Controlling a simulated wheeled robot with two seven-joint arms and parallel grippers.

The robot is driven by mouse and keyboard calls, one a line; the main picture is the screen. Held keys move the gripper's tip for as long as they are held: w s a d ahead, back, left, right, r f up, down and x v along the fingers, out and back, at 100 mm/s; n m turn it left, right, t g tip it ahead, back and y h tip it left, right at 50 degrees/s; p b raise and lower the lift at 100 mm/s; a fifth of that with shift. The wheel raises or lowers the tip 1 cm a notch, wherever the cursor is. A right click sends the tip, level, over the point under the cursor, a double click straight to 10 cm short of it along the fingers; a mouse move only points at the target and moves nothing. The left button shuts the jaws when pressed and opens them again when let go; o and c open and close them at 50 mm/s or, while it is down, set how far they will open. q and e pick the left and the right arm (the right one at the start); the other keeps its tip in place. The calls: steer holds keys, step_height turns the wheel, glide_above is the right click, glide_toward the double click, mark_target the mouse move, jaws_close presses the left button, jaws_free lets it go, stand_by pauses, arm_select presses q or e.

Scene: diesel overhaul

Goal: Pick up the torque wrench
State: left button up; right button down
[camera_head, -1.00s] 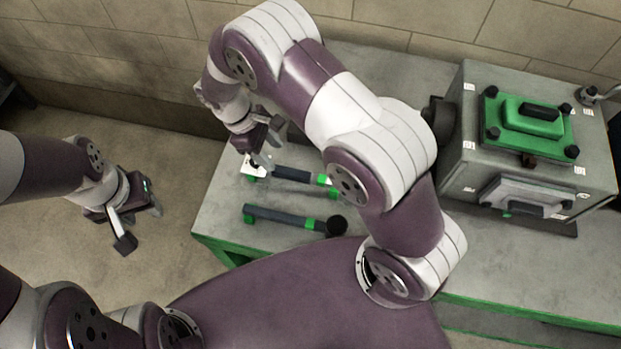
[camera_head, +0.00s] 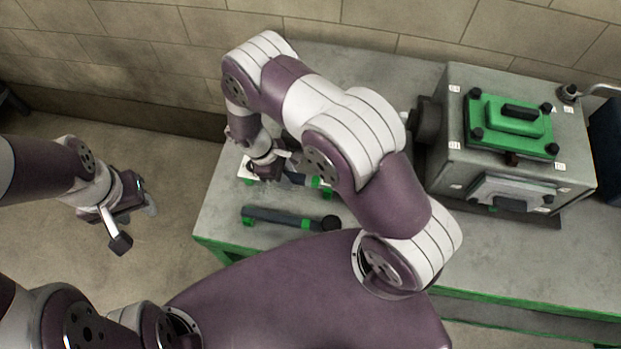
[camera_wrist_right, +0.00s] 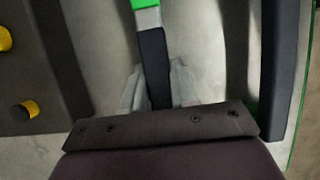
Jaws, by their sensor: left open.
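Two long dark-handled tools lie on the bench; I cannot tell for sure which is the torque wrench. The back tool (camera_head: 297,179) has green parts and is partly hidden by my right arm. My right gripper (camera_head: 268,168) is over its left part. In the right wrist view, a dark handle (camera_wrist_right: 154,60) with a light collar and green section runs between the two pale fingers of my right gripper (camera_wrist_right: 157,88); whether they press on it is unclear. The front tool (camera_head: 280,216) has a round black head. My left gripper (camera_head: 137,226) is open and empty, left of the bench.
The grey bench (camera_head: 215,215) has green edges. A grey machine box (camera_head: 437,160) with a green top cover (camera_head: 510,128) stands on it at the right. A brick wall is behind. Yellow knobs (camera_wrist_right: 25,109) on a dark part show in the wrist view.

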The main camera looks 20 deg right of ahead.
mark_target(296, 178)
stand_by(0.3)
steer(key=shift+w+r, duration=0.1)
steer(key=shift+r, duration=0.15)
steer(key=r, duration=0.1)
steer(key=r+b, duration=0.1)
steer(key=s+r+b, duration=0.1)
steer(key=r, duration=0.1)
steer(key=shift+d, duration=0.3)
steer(key=s+d+r+b, duration=0.2)
steer(key=s+d+r, duration=0.3)
steer(key=s, duration=0.4)
steer(key=shift+d+r, duration=0.25)
steer(key=shift+r, duration=0.55)
